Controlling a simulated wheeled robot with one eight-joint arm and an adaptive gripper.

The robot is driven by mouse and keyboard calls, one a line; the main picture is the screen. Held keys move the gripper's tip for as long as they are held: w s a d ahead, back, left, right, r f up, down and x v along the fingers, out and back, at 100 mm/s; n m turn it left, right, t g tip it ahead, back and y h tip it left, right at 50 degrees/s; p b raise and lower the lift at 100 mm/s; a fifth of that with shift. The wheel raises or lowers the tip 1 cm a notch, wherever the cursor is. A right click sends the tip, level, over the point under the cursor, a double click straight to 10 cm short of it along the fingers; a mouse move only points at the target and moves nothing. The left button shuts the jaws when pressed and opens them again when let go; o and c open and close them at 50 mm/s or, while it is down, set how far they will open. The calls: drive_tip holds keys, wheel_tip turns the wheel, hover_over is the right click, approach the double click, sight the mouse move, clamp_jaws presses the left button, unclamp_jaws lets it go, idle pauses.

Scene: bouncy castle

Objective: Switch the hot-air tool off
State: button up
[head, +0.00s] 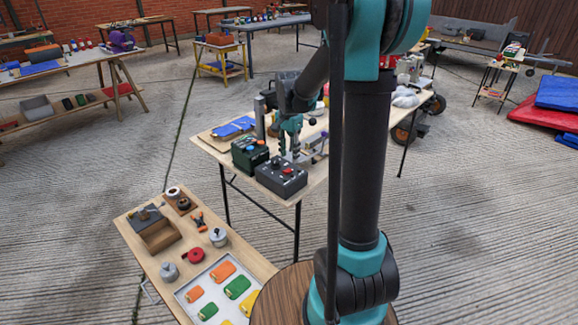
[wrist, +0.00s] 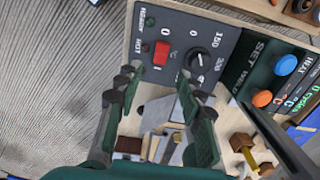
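A dark grey control box (head: 289,183) stands near the table's front corner. In the wrist view its panel (wrist: 180,22) carries a red rocker switch (wrist: 162,53) between marks 0 and I, and a black dial (wrist: 198,59) with numbers around it. I cannot tell which side of the switch is pressed. My gripper (wrist: 157,78) is open and empty, its two green-and-black fingers apart just below the switch in the picture. Contact with the panel cannot be told. In the head view my gripper (head: 291,145) is behind the box, partly hidden. The hot-air tool itself is not clearly identifiable.
A dark green box (wrist: 258,62) with a blue and an orange knob stands right beside the control box. Metal and wooden parts lie below it in the wrist view. A lower side table (head: 140,222) with tools and a tray (head: 184,294) stands at front left.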

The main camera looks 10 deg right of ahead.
sight(289, 170)
drive_tip(key=shift+f, duration=2.8)
